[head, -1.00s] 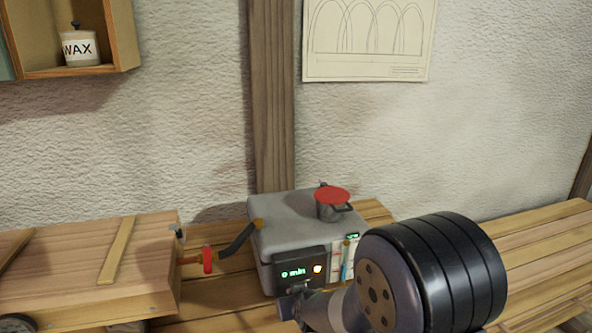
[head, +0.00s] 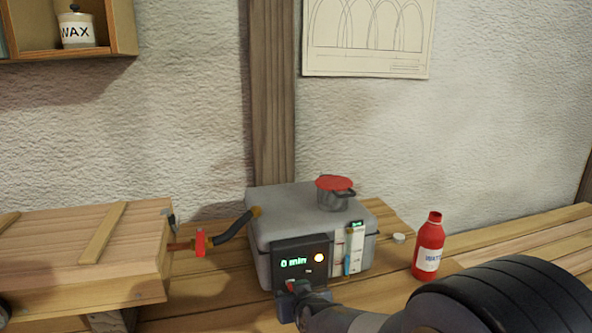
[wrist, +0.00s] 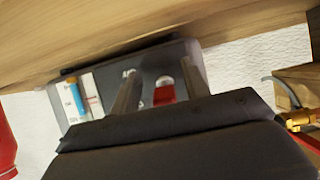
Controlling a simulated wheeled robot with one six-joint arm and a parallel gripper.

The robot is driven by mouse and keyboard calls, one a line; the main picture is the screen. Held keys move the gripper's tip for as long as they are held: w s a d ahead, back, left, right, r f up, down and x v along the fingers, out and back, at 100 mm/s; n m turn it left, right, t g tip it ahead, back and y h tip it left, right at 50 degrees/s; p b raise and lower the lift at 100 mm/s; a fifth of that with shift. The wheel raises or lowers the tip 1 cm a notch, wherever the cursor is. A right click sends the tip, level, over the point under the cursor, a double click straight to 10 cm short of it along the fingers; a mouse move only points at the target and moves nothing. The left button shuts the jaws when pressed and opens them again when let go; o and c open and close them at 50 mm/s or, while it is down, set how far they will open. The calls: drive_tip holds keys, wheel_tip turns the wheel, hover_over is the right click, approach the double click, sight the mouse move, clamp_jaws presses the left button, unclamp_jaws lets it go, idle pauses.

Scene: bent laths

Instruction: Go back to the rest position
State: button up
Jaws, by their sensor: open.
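My gripper (head: 294,290) is in front of the grey steam generator (head: 262,222), low by its dark control panel (head: 296,262). The panel reads "0 min" and has a lit amber lamp. In the wrist view my gripper's two fingers (wrist: 160,80) stand apart with nothing held, over the tilted, blurred panel. A red part (wrist: 164,92) shows between the fingers; I cannot tell what it is. Whether the fingertips touch the panel is not clear. My arm runs to the lower right in the head view.
A red-lidded pot (head: 335,195) sits on the generator. The bench's right side (head: 520,238) is partly clear.

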drive_tip(key=shift+f+t+y+b, duration=0.2)
drive_tip(key=shift+f+t+b, duration=0.4)
drive_tip(key=shift+b, duration=1.65)
drive_tip(key=shift+f+t+y+b, duration=0.25)
drive_tip(key=shift+t+b, duration=0.55)
drive_tip(key=shift+b, duration=1.45)
drive_tip(key=t+b, duration=0.1)
drive_tip(key=b, duration=0.2)
drive_tip(key=shift+w+f, duration=0.15)
drive_tip(key=shift+f, duration=0.05)
drive_tip(key=shift+t+y+b, duration=0.25)
drive_tip(key=shift+t+b, duration=0.25)
drive_tip(key=shift+b, duration=0.3)
drive_tip(key=shift+b, duration=0.45)
drive_tip(key=shift+w+r+t, duration=0.1)
drive_tip(key=shift+r+t, duration=0.1)
drive_tip(key=shift+t, duration=0.1)
